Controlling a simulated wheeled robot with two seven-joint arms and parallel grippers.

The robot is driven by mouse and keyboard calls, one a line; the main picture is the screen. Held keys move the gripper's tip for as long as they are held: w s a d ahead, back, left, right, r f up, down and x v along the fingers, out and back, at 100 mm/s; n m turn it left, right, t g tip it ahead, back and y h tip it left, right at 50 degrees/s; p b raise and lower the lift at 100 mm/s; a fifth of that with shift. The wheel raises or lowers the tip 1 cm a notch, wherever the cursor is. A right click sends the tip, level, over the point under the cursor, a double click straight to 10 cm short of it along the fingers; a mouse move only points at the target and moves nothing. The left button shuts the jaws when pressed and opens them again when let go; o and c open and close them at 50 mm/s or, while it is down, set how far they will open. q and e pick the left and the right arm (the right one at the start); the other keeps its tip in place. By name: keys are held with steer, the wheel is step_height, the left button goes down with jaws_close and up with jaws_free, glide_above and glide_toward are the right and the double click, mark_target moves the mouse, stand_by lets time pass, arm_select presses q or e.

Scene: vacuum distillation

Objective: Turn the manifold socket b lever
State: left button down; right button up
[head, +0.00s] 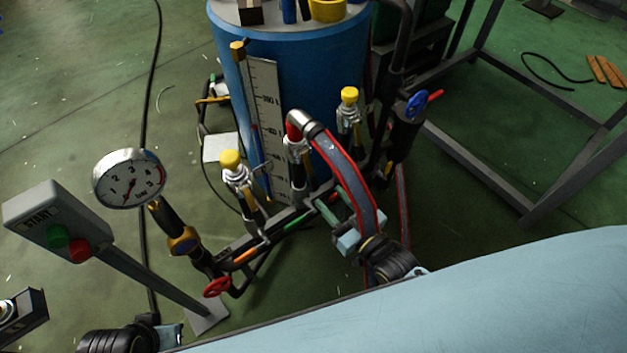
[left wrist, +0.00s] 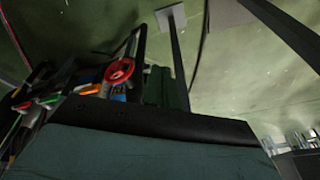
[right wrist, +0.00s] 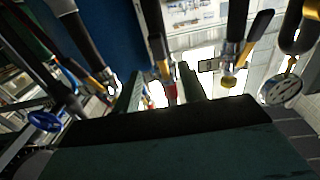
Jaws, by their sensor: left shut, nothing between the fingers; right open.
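The manifold (head: 262,235) stands in front of a blue tank and carries three upright sockets. The left socket (head: 235,172) and back-right socket (head: 349,112) have yellow caps. The middle socket (head: 296,150) has a red-striped hose on it. No lettering shows which is socket b. In the right wrist view a yellow lever with a dark grip (right wrist: 160,52) lies beyond and between the fingers of my right gripper (right wrist: 162,90), apparently apart from them. This gripper is open, beside the middle socket in the head view (head: 341,204). My left gripper (left wrist: 166,88) is shut and empty.
A gauge (head: 129,178), a START box (head: 58,222) and a red handwheel (head: 217,287) stand at left. A blue handwheel (head: 416,104) is at right. The hose (head: 345,165) arches beside my right gripper. A metal frame (head: 560,190) stands further right.

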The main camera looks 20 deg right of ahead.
mark_target(314, 180)
steer(key=b+x, duration=0.1)
steer(key=x, duration=0.5)
steer(key=shift+w+f+b, duration=0.1)
steer(key=shift+b, duration=0.2)
arm_select(q)
steer(key=shift+s+d+r, duration=0.15)
steer(key=shift+d+r, duration=0.1)
steer(key=shift+r, duration=0.7)
steer(key=shift+s+d+r, duration=0.15)
steer(key=shift+d+r, duration=0.15)
steer(key=shift+r, duration=0.65)
steer(key=shift+s+d+r, duration=0.15)
steer(key=shift+d+r, duration=0.1)
steer(key=shift+r, duration=0.7)
arm_select(e)
steer(key=shift+x, duration=0.8)
jaws_close()
